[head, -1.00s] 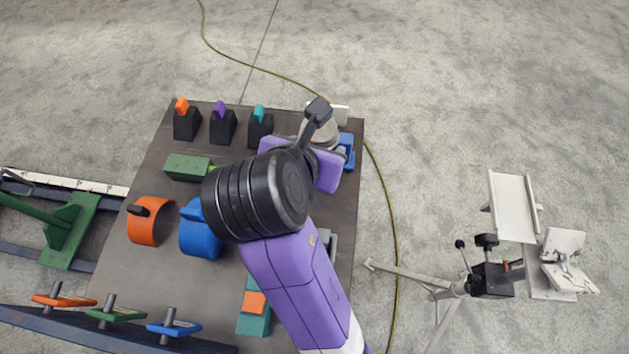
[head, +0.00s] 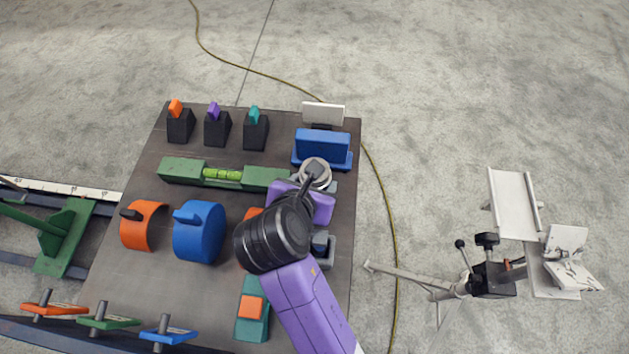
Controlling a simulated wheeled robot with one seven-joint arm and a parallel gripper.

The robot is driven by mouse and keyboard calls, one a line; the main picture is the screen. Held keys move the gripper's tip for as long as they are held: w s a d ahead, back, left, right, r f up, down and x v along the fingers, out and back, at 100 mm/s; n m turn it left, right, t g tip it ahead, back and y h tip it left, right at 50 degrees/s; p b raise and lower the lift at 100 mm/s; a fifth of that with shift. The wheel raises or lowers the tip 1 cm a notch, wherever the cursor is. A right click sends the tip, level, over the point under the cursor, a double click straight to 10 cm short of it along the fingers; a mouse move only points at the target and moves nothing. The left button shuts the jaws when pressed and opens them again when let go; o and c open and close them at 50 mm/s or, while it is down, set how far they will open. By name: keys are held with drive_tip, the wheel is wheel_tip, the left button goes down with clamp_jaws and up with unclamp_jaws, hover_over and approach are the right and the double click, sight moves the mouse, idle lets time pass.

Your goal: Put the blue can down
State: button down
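No object is plainly recognisable as a blue can. A blue round, drum-like piece with a small tab (head: 199,232) sits on the dark table (head: 175,282), left of my arm and apart from it. My gripper (head: 312,188) is over the right part of the table, seen from above and behind. Its fingers are mostly hidden by my purple and black wrist, so I cannot see whether it holds anything. A grey round piece (head: 315,173) shows just beyond it. A blue block-shaped piece (head: 322,148) stands farther back, clear of the gripper.
An orange ring-shaped piece (head: 142,228) is at the left. A green level (head: 182,171) lies across the middle. Several black blocks with coloured tops, one orange-topped (head: 180,126), line the back. A teal and orange piece (head: 252,308) is near the front.

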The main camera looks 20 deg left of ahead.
drive_tip(key=c, duration=0.7)
unclamp_jaws()
drive_tip(key=shift+o, duration=1)
